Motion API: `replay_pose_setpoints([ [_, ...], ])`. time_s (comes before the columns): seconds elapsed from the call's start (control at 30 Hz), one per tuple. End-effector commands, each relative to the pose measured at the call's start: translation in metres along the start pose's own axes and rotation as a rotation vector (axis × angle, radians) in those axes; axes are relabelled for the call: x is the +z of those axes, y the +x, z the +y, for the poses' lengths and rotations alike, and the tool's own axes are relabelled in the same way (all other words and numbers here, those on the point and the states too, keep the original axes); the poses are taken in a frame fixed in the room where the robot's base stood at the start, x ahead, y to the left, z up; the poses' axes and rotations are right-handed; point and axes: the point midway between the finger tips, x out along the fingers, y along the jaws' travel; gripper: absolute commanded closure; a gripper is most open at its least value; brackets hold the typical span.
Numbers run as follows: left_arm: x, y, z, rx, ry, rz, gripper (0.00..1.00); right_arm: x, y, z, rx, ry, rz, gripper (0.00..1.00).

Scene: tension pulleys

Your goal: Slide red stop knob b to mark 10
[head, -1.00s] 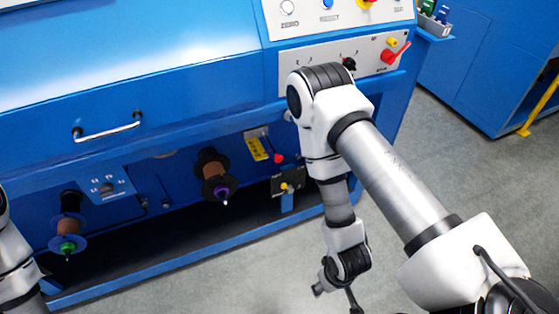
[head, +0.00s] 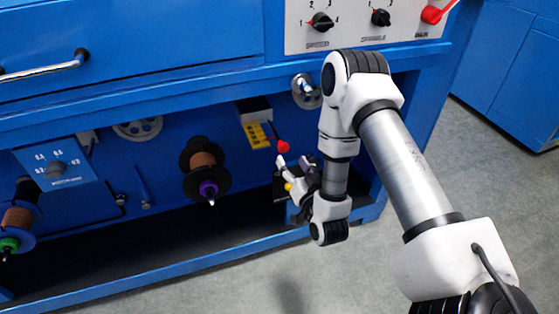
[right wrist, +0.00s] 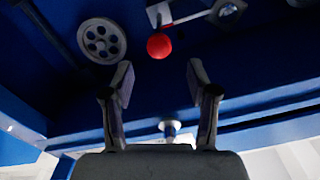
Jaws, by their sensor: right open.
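A red ball-shaped knob (head: 283,146) sits on a thin rod below the machine's front ledge, just right of a yellow scale plate (head: 259,135). The marks on the plate are too small to read. The red knob also shows in the right wrist view (right wrist: 159,46), beyond the fingertips and roughly centred between them. My right gripper (head: 293,163) is just below and right of the knob in the head view. My left gripper is out of view.
A brown spool (head: 203,165) with a purple tip is left of the knob. A yellow knob (head: 288,186) on a dark plate is close below my right gripper. A spoked pulley (head: 138,128) is farther left. The blue ledge (head: 215,82) overhangs this area.

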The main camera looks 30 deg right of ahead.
Motion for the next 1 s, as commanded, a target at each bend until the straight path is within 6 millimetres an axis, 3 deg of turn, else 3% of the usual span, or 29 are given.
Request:
replay_pose_setpoints([
  [0.4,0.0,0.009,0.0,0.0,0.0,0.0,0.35,-0.002,0.069,-0.001,-0.001,-0.001,0.0,0.41],
  [0.67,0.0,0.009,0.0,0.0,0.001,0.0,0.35,-0.002,0.074,-0.001,0.0,-0.001,-0.003,0.41],
  [0.7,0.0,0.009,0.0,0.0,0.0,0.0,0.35,-0.002,0.074,-0.001,0.0,-0.001,-0.003,0.45],
  [0.87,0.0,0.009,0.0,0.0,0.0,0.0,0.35,-0.002,0.074,-0.001,0.0,-0.001,-0.003,1.0],
  [1.0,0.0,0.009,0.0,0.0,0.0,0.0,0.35,-0.002,0.074,-0.001,0.0,-0.001,-0.003,1.0],
])
